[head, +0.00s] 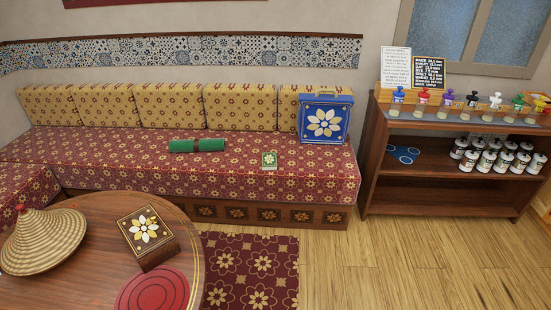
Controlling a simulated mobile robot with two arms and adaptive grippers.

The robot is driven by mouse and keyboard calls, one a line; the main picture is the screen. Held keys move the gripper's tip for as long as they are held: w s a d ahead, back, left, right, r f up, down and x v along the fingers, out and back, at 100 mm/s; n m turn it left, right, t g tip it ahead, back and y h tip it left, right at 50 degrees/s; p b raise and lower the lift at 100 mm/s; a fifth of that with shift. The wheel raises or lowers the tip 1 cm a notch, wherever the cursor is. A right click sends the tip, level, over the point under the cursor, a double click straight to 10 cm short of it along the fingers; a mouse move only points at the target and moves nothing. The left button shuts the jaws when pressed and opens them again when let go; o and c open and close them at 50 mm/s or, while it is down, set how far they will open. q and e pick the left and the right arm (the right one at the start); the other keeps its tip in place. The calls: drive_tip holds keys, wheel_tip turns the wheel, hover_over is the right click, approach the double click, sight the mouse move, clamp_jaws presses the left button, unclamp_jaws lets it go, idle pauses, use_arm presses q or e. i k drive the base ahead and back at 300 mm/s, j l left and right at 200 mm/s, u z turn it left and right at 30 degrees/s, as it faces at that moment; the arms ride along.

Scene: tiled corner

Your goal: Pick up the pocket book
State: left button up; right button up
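A small green pocket book (269,160) with a pale flower pattern lies on the red patterned seat of the sofa (110,152), near its front edge and right of the middle. Nothing covers it. Neither of my grippers shows in the head view.
A green roll (197,145) lies left of the book; a blue flowered box (324,119) stands behind it to the right. A round wooden table (97,285) with a woven cone (42,239) and flowered box (147,236) fills the front left. The wooden floor (400,270) is clear at the right.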

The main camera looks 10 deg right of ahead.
sight(270, 161)
drive_tip(key=i+l+z, duration=0.3)
drive_tip(key=i, duration=0.6)
drive_tip(key=i+z, duration=0.3)
drive_tip(key=i, duration=0.65)
drive_tip(key=i+j+z, duration=0.25)
drive_tip(key=i+j, duration=0.25)
drive_tip(key=i+j+z, duration=0.25)
drive_tip(key=i+j, duration=0.35)
